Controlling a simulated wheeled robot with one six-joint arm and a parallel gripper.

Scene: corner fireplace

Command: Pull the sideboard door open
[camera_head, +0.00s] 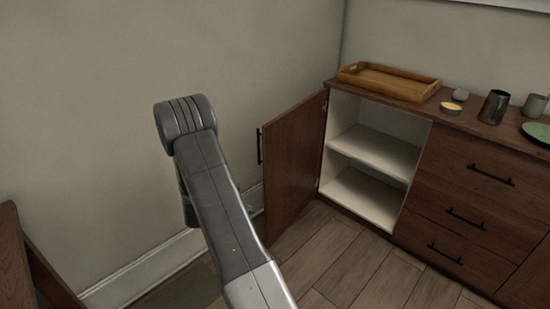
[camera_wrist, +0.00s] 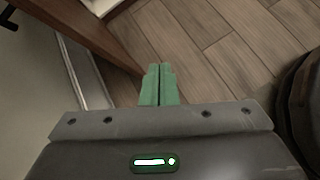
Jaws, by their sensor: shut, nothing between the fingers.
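The sideboard (camera_head: 460,122) stands along the right wall. Its brown door (camera_head: 295,160) is swung wide open at the left end, and the white inside with two shelf levels shows. The door's black handle (camera_head: 259,146) is on its outer edge, near my arm. In the wrist view, my gripper (camera_wrist: 160,70) has its green fingers shut together with nothing between them. The door (camera_wrist: 85,30) shows there as a brown panel at upper left, beside the fingers. The handle (camera_wrist: 8,18) shows in the top left corner, apart from the fingers. In the head view my arm mostly hides the gripper.
A wooden tray (camera_head: 390,82), a dark cup (camera_head: 494,107), a small yellow-topped dish (camera_head: 451,108) and a green plate (camera_head: 538,131) are on the sideboard top. Drawers (camera_head: 478,190) are right of the opening. Brown furniture (camera_head: 25,265) stands at lower left. Floor (camera_head: 345,265) before the sideboard is clear.

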